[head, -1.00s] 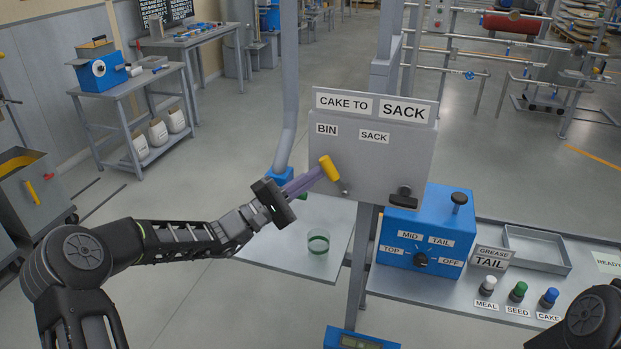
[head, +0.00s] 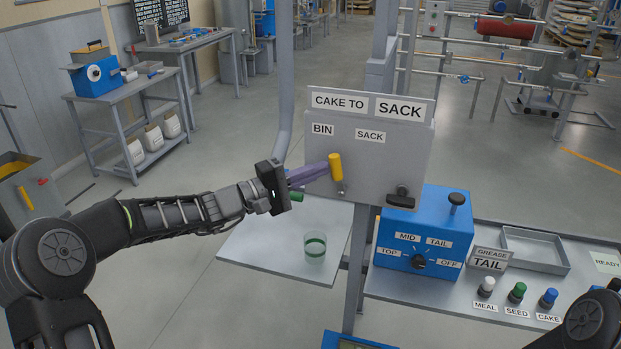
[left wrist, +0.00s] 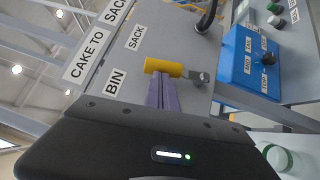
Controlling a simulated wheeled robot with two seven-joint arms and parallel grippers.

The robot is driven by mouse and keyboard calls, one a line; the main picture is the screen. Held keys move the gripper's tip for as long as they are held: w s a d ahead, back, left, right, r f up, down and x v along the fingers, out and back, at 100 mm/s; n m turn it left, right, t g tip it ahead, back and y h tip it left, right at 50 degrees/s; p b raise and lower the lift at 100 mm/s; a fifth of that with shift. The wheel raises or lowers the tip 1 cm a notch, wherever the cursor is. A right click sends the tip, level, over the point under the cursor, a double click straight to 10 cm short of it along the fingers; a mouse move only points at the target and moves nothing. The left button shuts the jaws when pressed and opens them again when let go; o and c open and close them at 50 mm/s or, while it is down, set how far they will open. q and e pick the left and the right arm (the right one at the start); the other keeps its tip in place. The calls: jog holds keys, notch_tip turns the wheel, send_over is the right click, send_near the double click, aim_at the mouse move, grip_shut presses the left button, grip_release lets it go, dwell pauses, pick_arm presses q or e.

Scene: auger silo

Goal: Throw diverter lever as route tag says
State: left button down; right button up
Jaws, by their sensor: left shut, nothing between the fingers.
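The diverter lever has a yellow handle (head: 336,166) on a short stem on the grey panel (head: 390,165). It stands nearly upright, leaning slightly left, between the BIN label (head: 323,129) and the SACK label (head: 370,136). The route tag (head: 370,104) above reads "CAKE TO SACK". My left gripper (head: 322,171) is shut and empty, its purple fingers against or very near the left side of the handle. The handle also shows in the left wrist view (left wrist: 163,67), at the fingertips. My right gripper is not in view; only dark arm parts show at bottom right.
A blue box (head: 428,235) with a TOP, MID, TAIL, OFF dial stands right of the panel's post. A green-banded glass (head: 315,247) stands on the shelf below my left gripper.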

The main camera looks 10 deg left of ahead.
aim_at(339, 167)
pick_arm(q)
jog(key=shift+s+d+r+m+g+y+b, duration=0.1)
jog(key=shift+d+r+m+g+y+b, duration=0.25)
jog(key=shift+d+m, duration=0.2)
jog(key=shift+d+r+m+g+y+b, duration=0.1)
jog(key=shift+d+r+m+g+y, duration=0.15)
jog(key=shift+d+m+g, duration=0.25)
jog(key=shift+d+r+m+g+y, duration=0.15)
jog(key=shift+d+m+y, duration=0.25)
jog(key=shift+d+y, duration=0.1)
jog(key=shift+d+r+m+g+y, duration=0.1)
jog(key=shift+d+r+m+y, duration=0.05)
jog(key=shift+d+m+y, duration=0.25)
jog(key=shift+d+m+g+y, duration=0.3)
jog(key=shift+d+m+y, duration=0.1)
jog(key=shift+d, duration=0.15)
jog(key=shift+s+d+f+b, duration=0.1)
jog(key=shift+d+b, duration=0.25)
jog(key=shift+b, duration=0.1)
jog(key=shift+d, duration=0.1)
